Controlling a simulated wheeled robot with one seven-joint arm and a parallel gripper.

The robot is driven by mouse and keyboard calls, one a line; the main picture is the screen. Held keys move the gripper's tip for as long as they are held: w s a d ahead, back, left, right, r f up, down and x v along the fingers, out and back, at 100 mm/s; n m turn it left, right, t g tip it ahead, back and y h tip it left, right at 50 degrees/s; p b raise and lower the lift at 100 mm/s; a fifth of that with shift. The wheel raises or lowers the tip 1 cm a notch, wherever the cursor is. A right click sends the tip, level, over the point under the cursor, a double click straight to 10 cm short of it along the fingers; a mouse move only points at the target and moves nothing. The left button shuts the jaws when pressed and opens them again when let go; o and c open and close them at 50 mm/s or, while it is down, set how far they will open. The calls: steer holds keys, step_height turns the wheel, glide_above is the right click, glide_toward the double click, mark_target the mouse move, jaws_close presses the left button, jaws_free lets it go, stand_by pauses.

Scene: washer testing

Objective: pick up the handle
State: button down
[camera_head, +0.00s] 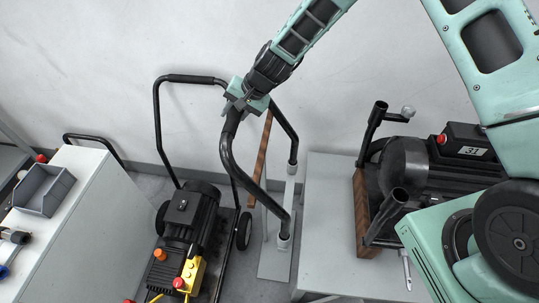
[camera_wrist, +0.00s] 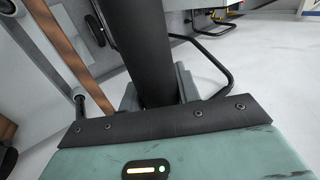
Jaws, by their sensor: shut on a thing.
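The handle (camera_head: 229,160) is a bent black tube, seen in the head view above a pale stand with two upright posts. My gripper (camera_head: 243,98) is shut on the upper part of the handle. In the wrist view the black tube of the handle (camera_wrist: 146,50) runs up from between the jaws of my gripper (camera_wrist: 155,95). The lower ends of the handle look close to the stand's posts (camera_head: 285,240). I cannot tell whether they are seated in them or apart.
A black motor on a wheeled cart (camera_head: 190,222) stands to the left. A grey table (camera_head: 330,205) with a machine (camera_head: 405,165) is on the right. A white cabinet (camera_head: 95,225) with a grey bin (camera_head: 43,190) is at far left. A brown wooden strip (camera_head: 260,160) stands behind the handle.

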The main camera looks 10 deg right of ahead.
steer(key=shift+r, duration=0.25)
steer(key=shift+w+r, duration=0.1)
steer(key=shift+r, duration=0.1)
step_height(320, 180, up, 17)
steer(key=b, duration=0.4)
steer(key=shift+r, duration=0.2)
stand_by(0.9)
